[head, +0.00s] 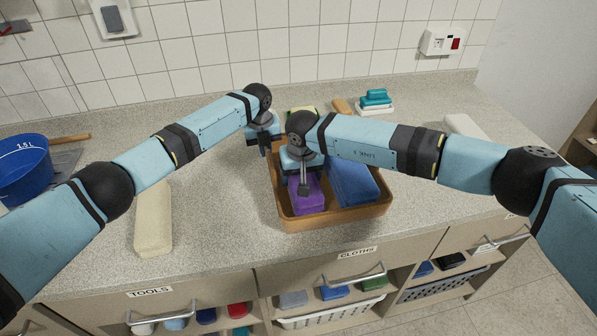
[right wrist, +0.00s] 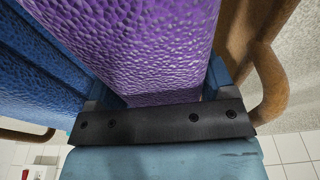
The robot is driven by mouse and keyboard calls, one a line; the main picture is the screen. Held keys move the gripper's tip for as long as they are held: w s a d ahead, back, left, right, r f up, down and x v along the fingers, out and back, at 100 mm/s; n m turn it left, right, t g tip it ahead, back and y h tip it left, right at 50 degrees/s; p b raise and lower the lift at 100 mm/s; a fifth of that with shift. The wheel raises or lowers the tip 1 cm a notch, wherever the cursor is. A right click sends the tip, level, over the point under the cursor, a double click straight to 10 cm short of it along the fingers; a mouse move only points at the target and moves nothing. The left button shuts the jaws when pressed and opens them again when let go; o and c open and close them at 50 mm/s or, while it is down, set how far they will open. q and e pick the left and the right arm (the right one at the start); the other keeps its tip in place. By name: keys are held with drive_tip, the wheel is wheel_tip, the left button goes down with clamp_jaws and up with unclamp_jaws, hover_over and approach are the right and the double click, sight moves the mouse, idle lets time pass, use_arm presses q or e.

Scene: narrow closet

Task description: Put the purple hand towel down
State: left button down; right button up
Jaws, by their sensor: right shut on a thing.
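The purple hand towel (head: 308,199) is a folded block in the brown tray (head: 336,217), at its left side. It fills the upper middle of the right wrist view (right wrist: 140,45). My right gripper (head: 304,190) comes down over it and is shut on it. A folded blue towel (head: 352,183) lies beside it on the right in the tray; it also shows in the right wrist view (right wrist: 40,70). My left gripper (head: 264,148) is above the counter near the tray's back left corner; its fingers are too small to judge. Whether the purple towel touches the tray floor is hidden.
A cream folded towel (head: 153,217) lies on the counter at left, near a blue bucket (head: 22,167). Another cream block (head: 466,127) is at right. Open shelves with folded cloths sit below the counter.

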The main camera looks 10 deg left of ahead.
drive_tip(key=shift+w+a, duration=0.3)
drive_tip(key=shift+w, duration=0.45)
drive_tip(key=shift+w+a+f, duration=0.1)
drive_tip(key=shift+w+f, duration=0.1)
drive_tip(key=shift+w, duration=0.15)
drive_tip(key=shift+f, duration=0.4)
drive_tip(key=shift+f, duration=0.1)
drive_tip(key=o, duration=0.7)
drive_tip(key=shift+o, duration=0.2)
drive_tip(key=r, duration=0.4)
drive_tip(key=s+r, duration=0.1)
drive_tip(key=r, duration=0.3)
drive_tip(key=s+r, duration=0.1)
drive_tip(key=r, duration=0.3)
drive_tip(key=shift+d, duration=0.35)
